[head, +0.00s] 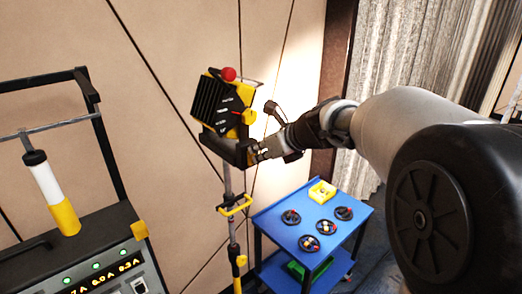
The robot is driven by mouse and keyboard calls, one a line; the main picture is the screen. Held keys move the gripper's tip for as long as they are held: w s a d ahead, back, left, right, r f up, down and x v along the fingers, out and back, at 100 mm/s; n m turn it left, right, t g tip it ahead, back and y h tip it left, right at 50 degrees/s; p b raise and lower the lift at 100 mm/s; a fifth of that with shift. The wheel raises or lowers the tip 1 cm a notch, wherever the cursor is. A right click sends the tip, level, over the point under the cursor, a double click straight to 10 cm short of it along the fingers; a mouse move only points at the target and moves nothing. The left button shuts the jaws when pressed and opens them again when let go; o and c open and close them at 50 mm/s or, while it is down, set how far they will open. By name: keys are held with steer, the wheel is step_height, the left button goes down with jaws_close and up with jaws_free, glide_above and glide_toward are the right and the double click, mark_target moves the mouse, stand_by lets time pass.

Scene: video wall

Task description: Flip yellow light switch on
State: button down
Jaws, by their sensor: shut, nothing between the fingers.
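A yellow and black box (222,107) stands on a pole, with a red knob (228,74) on top and a yellow knob (249,117) on its right side. I cannot tell which part is the light switch. My gripper (256,153) is shut and empty at the lower right of this box, beside its dark lower bracket. Whether it touches the box is too small to tell. The far side of the box is hidden.
A blue cart (270,222) with several round dark items and a yellow box (321,192) stands below my arm. At the left is a dark console (100,262) with lit digits and a white and yellow cylinder (52,192). A panelled wall lies behind.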

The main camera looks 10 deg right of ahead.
steer(key=shift+s+r+p, duration=0.1)
steer(key=shift+r+p, duration=0.65)
steer(key=shift+p, duration=0.15)
steer(key=shift+d, duration=0.15)
